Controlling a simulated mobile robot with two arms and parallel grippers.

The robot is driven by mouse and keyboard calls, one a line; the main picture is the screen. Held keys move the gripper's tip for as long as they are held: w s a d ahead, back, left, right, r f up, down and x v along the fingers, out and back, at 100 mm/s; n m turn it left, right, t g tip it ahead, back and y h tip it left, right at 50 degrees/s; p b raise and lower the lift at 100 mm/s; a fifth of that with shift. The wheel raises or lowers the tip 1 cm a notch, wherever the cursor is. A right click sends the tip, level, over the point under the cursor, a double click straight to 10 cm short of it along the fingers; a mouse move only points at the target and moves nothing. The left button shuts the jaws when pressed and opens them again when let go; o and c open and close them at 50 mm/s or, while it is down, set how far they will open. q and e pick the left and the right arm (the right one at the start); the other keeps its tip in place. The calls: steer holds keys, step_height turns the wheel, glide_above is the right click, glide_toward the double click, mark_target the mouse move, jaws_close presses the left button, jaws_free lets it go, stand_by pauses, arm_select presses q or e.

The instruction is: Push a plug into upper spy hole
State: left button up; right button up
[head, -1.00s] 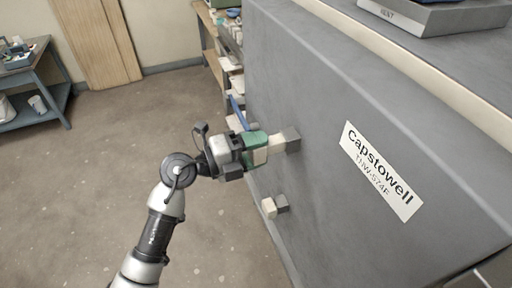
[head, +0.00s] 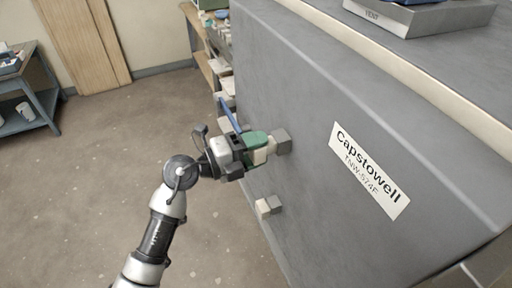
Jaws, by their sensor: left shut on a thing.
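The kiln (head: 300,90) is a big grey box with a "Capstowell" label on its side. The upper spy hole (head: 283,140) is a small grey block standing out from that side. A cream plug (head: 272,146) sits at the block's left face, with only a short length showing between block and gripper. My left gripper (head: 262,149), with green and pale fingers, is shut on this plug, close to the block. How deep the plug sits is hidden. My right gripper is not in view.
Below, a second grey block (head: 276,204) has a cream plug (head: 263,207) in it. A grey "VENT" box (head: 420,18) lies on the kiln's top. Shelves (head: 205,45) stand behind, a workbench (head: 30,85) at far left. The floor (head: 90,180) left of the kiln is clear.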

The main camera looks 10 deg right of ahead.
arm_select(q)
steer(key=shift+d, duration=0.15)
steer(key=shift+w+d, duration=0.25)
steer(key=shift+d, duration=0.25)
steer(key=shift+d+p, duration=0.15)
steer(key=shift+p, duration=0.3)
steer(key=shift+w+d, duration=0.1)
steer(key=shift+d, duration=0.15)
steer(key=o, duration=1.3)
steer(key=shift+c, duration=0.2)
